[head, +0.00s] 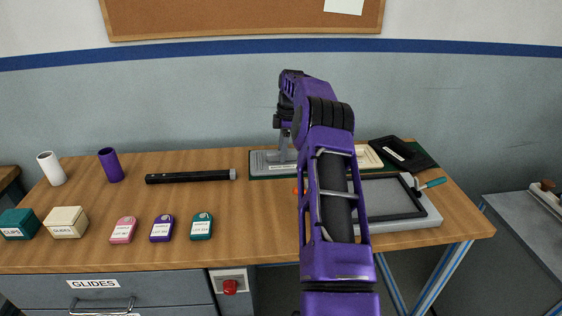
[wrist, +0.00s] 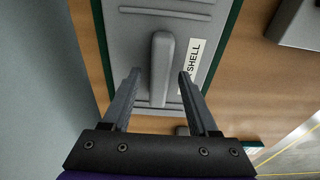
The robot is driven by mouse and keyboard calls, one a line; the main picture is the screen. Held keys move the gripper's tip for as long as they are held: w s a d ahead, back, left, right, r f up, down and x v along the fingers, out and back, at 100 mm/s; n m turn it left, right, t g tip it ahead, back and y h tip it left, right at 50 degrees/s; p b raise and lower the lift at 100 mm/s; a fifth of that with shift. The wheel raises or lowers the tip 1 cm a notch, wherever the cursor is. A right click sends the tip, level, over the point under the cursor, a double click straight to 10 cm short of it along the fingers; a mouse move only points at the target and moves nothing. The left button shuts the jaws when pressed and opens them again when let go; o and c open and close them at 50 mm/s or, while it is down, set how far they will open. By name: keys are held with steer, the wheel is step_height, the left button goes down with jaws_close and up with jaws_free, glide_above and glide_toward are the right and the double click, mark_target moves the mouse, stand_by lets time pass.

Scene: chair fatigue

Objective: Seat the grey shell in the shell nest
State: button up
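The grey shell (head: 262,160) lies flat on a green-edged base at the back middle of the bench in the head view. In the wrist view the grey shell (wrist: 200,8) has a raised grip bar (wrist: 161,65) and a white label reading "SHELL", partly covered by a finger. My gripper (wrist: 160,75) is open, one finger on each side of the bar, with gaps showing. In the head view my gripper (head: 284,138) is just above the shell, partly hidden by my arm. A grey fixture with a black frame (head: 425,212), possibly the shell nest, stands at right, partly behind my arm.
A cream panel (head: 369,157) and a tilted black panel (head: 408,148) lie right of my arm. A teal-handled tool (head: 433,183) rests by the fixture. A black bar (head: 190,177), tubes, boxes and small coloured blocks stand left. The wall is close behind.

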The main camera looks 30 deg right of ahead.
jaws_close()
steer(key=shift+r, duration=0.1)
